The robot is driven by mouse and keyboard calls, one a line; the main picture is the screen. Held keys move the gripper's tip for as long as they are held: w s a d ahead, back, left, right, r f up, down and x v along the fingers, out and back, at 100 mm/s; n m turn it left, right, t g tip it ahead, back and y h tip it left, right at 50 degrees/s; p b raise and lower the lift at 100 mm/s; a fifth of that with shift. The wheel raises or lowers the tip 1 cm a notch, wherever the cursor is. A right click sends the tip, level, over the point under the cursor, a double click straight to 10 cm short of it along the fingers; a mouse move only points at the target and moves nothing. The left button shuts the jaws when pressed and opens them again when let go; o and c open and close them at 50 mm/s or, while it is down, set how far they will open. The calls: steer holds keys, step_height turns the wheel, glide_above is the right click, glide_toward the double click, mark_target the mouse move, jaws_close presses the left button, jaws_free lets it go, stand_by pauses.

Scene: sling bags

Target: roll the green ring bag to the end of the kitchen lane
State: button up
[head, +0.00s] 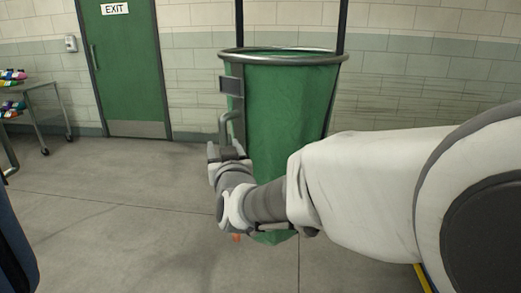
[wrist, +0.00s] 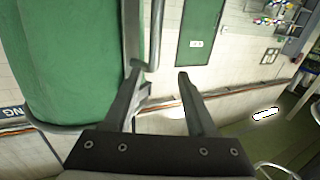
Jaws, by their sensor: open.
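The green ring bag (head: 285,100) hangs below a round metal ring (head: 285,58) in front of the wall; my arm hides part of its lower body. A grey bent handle (head: 224,125) sits on its left side under a small dark plate (head: 230,85). My gripper (head: 228,152) is at the lower end of the handle. In the wrist view the bag (wrist: 75,60) fills the left side, and the handle bar (wrist: 156,35) comes down near the tips of my open gripper (wrist: 159,70). I cannot tell whether the bar lies between the fingers.
A green exit door (head: 128,65) is in the back wall. A wheeled cart (head: 45,100) with colourful items stands at the far left. A dark blue object (head: 12,245) is at the near left edge. The floor (head: 110,185) left of the bag is clear.

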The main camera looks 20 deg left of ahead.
steer(key=shift+v, duration=1.15)
steer(key=s+d+f+m+g+h, duration=0.1)
steer(key=d+g+h, duration=0.15)
steer(key=d, duration=0.95)
steer(key=s+d+f+m+g+h, duration=0.1)
steer(key=d+m+g+h, duration=0.15)
steer(key=d, duration=0.95)
steer(key=s+d+f+m+g+h, duration=0.2)
steer(key=s+d+f+h, duration=0.1)
steer(key=s+d, duration=0.6)
steer(key=s+d+f+m+g+h, duration=0.2)
steer(key=s+d+f, duration=0.1)
steer(key=s+d, duration=0.65)
step_height(320, 180, up, 17)
steer(key=p, duration=1.8)
steer(key=shift+w+r, duration=0.2)
steer(key=shift+w, duration=0.2)
steer(key=shift+a+n, duration=0.1)
steer(key=shift+n, duration=0.15)
steer(key=shift+c, duration=0.2)
